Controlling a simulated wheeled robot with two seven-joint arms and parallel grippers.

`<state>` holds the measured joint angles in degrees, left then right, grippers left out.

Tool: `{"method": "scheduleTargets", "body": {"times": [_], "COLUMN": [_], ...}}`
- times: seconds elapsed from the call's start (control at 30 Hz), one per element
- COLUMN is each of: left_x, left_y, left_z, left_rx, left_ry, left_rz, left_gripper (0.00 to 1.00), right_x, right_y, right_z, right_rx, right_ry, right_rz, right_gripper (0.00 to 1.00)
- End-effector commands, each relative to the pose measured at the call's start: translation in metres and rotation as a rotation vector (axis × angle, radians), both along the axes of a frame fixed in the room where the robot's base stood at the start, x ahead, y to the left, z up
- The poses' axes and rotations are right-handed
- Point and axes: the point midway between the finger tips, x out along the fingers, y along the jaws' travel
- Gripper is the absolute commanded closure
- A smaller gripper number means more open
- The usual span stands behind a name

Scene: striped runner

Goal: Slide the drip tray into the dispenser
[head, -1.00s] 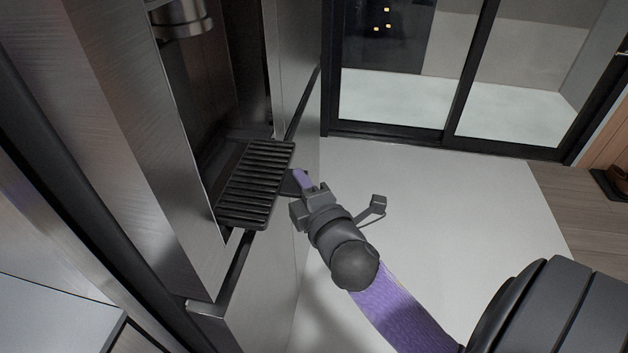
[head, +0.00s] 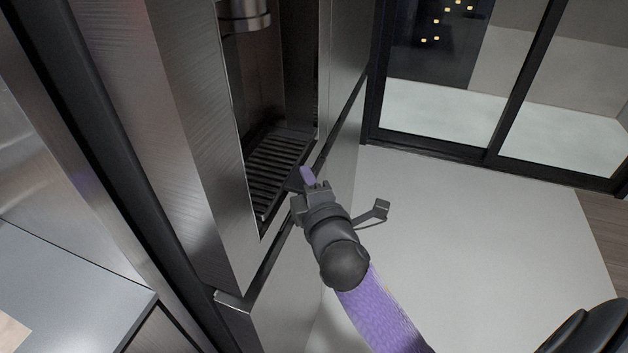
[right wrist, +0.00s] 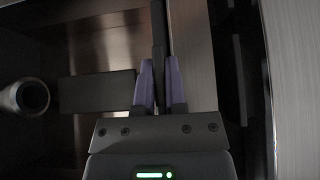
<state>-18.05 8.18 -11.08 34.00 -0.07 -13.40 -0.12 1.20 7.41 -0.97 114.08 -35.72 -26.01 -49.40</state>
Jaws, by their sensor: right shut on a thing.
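The drip tray (head: 278,165) is dark with a ribbed top. In the head view it lies flat within the recess of the brushed-metal dispenser (head: 185,120), with its front edge close to the opening. My right gripper (head: 307,180) has purple fingers and is at the middle of the tray's front edge. In the right wrist view my right gripper (right wrist: 159,88) is shut on the tray's front, and a thin dark strip runs out from between the fingers. The grip itself is partly hidden in the head view. My left gripper is not in view.
A metal nozzle (head: 246,14) hangs above the tray in the recess and also shows in the right wrist view (right wrist: 25,97). A metal ledge (head: 232,301) runs below the opening. The pale floor (head: 470,240) is clear to the right, before the glass doors (head: 450,110).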

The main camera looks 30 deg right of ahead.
Motion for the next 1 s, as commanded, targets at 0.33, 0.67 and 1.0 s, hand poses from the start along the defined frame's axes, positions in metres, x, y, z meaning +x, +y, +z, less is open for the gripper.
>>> {"method": "scheduleTargets", "body": {"times": [0.33, 0.67, 1.0], "left_x": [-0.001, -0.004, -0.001], "left_y": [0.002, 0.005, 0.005], "left_z": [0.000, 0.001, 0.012], "left_rx": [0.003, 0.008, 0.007], "left_ry": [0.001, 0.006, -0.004], "left_rz": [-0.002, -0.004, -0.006], "left_gripper": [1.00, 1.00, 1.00], "right_x": [0.000, 0.000, -0.055], "right_y": [0.000, 0.000, 0.013], "right_z": [0.000, 0.000, 0.000], "right_rx": [0.001, 0.000, 0.004], "right_ry": [-0.001, 0.000, 0.003], "right_rz": [0.000, 0.000, -0.001], "right_gripper": [0.67, 0.45, 0.45]}}
